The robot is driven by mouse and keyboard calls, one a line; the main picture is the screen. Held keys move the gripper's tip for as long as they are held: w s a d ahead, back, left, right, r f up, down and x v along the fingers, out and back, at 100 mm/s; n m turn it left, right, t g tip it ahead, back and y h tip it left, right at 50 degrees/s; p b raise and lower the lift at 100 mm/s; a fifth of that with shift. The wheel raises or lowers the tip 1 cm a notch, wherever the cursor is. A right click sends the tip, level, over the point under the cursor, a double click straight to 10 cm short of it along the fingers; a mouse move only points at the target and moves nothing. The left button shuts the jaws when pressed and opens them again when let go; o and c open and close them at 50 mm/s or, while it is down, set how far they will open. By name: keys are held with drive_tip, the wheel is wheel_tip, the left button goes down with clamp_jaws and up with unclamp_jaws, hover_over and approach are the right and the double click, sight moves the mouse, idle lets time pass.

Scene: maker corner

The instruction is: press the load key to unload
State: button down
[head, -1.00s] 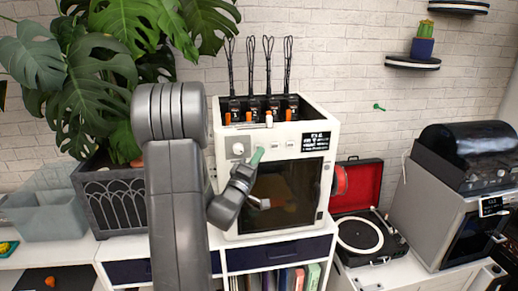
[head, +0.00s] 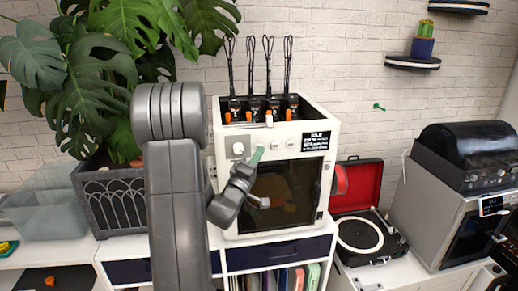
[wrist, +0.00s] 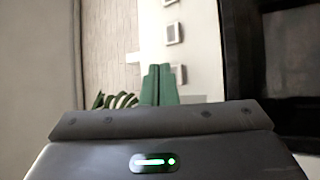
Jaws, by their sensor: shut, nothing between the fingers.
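The white machine (head: 222,180) stands on a cabinet. Its front panel has a round knob (head: 238,149), small keys and a dark display (head: 316,141). My gripper (head: 258,152) is shut and empty, its green fingertips at the panel just right of the knob. In the wrist view the shut fingertips (wrist: 159,72) are right beside one small grey key (wrist: 180,74). More keys (wrist: 173,33) stand in line beyond it. I cannot tell whether the fingertips touch the key. The key labels and display text are too small to read, so I cannot tell which is the load key.
The machine's window (head: 285,192) is dark, with my wrist in front of its left side. Several filament feeders with tall black loops stand on top. A plant (head: 100,80) is at left, a record player (head: 360,233) and an oven-like machine (head: 430,215) at right.

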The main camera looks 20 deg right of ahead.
drive_tip(key=shift+w, duration=0.3)
drive_tip(key=shift+w+d+b, duration=0.15)
drive_tip(key=shift+w+b, duration=0.15)
drive_tip(key=shift+w, duration=0.05)
idle(0.6)
drive_tip(key=shift+s, duration=0.15)
drive_tip(key=shift+s+a+b, duration=0.2)
drive_tip(key=shift+s+b, duration=0.25)
drive_tip(key=shift+s, duration=0.2)
drive_tip(key=s+b, duration=0.1)
drive_tip(key=s, duration=0.1)
drive_tip(key=s+a+b, duration=0.1)
drive_tip(key=s, duration=0.1)
drive_tip(key=shift+s+a, duration=0.1)
drive_tip(key=shift+s, duration=0.3)
idle(0.6)
